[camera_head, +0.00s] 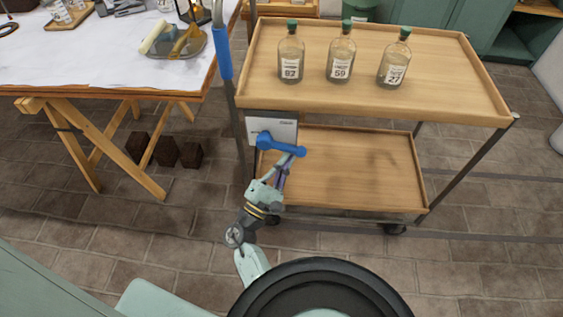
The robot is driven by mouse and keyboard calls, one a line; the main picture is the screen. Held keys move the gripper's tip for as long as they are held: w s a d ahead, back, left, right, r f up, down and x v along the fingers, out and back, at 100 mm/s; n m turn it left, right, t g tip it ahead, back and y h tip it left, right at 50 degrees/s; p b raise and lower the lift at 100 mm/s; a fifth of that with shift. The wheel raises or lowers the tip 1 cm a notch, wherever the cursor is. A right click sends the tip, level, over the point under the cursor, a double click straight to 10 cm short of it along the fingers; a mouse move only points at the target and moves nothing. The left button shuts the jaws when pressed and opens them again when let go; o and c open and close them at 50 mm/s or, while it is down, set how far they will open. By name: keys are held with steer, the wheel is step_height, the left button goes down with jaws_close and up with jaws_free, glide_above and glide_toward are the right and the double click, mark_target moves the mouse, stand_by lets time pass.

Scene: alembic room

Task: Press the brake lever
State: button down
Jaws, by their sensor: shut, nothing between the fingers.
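The blue brake lever (278,145) is mounted at a white plate (285,127) on the left front corner of the wooden cart (375,104). It slopes slightly down to the right from its rounded left end. My gripper (288,163) is shut and empty. Its fingers point up and to the right, with their tips just below or against the right part of the lever. I cannot tell whether they touch it. The tips are partly hidden near the lever.
Several stoppered bottles, among them one labelled 59 (341,55), stand on the cart's top tray. The lower shelf (350,170) is bare. A trestle table (110,75) with tools is at the left, and dark blocks (165,151) sit beneath it. A blue handle grip (223,52) rises beside the cart.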

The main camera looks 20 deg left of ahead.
mark_target(293, 148)
steer(key=shift+w+d+r+n+t+y+b, duration=0.1)
steer(key=shift+d+r+n+t+y+b, duration=0.3)
steer(key=shift+r+n, duration=0.45)
steer(key=shift+w+d+r+n+t+y+b, duration=0.1)
steer(key=shift+d+r+n+t+y, duration=0.15)
steer(key=shift+r+n+y, duration=0.55)
steer(key=shift+w+d+r+n+t+y+b, duration=0.15)
steer(key=shift+d+r+n+t+y, duration=0.3)
steer(key=shift+r, duration=0.6)
steer(key=shift+a+r, duration=0.1)
